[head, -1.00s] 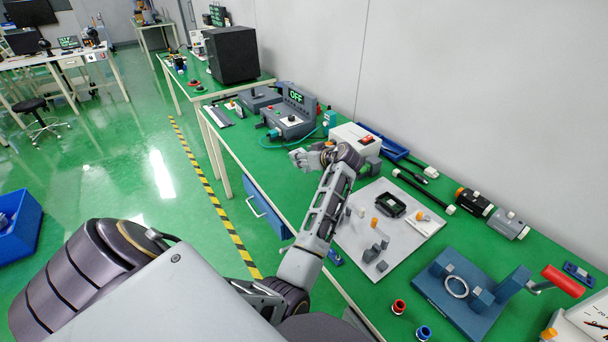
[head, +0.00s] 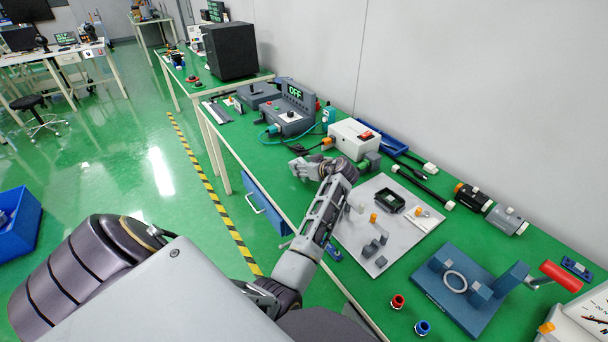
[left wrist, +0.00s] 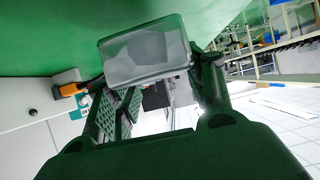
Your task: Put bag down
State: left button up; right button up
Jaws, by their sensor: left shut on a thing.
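In the left wrist view, my left gripper (left wrist: 150,82) is shut on a pale grey, see-through bag (left wrist: 146,50) with a darker rounded shape inside. The bag sits across the fingertips, close to the green bench top (left wrist: 60,35). I cannot tell whether it touches the bench. My right gripper is not in view.
The white box (head: 353,138) and a control unit reading OFF (head: 291,112) stand behind my gripper. A grey plate (head: 350,232) with small parts and a blue vise-like fixture (head: 470,300) lie to the right. A blue drawer (head: 264,208) sticks out at the bench front.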

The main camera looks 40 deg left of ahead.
pick_arm(q)
notch_tip(320, 180, down, 2)
jog(key=shift+f, duration=0.9)
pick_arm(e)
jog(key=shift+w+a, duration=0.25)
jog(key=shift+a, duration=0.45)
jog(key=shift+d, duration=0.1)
pick_arm(q)
jog(key=o, duration=1)
jog(key=shift+o, duration=0.2)
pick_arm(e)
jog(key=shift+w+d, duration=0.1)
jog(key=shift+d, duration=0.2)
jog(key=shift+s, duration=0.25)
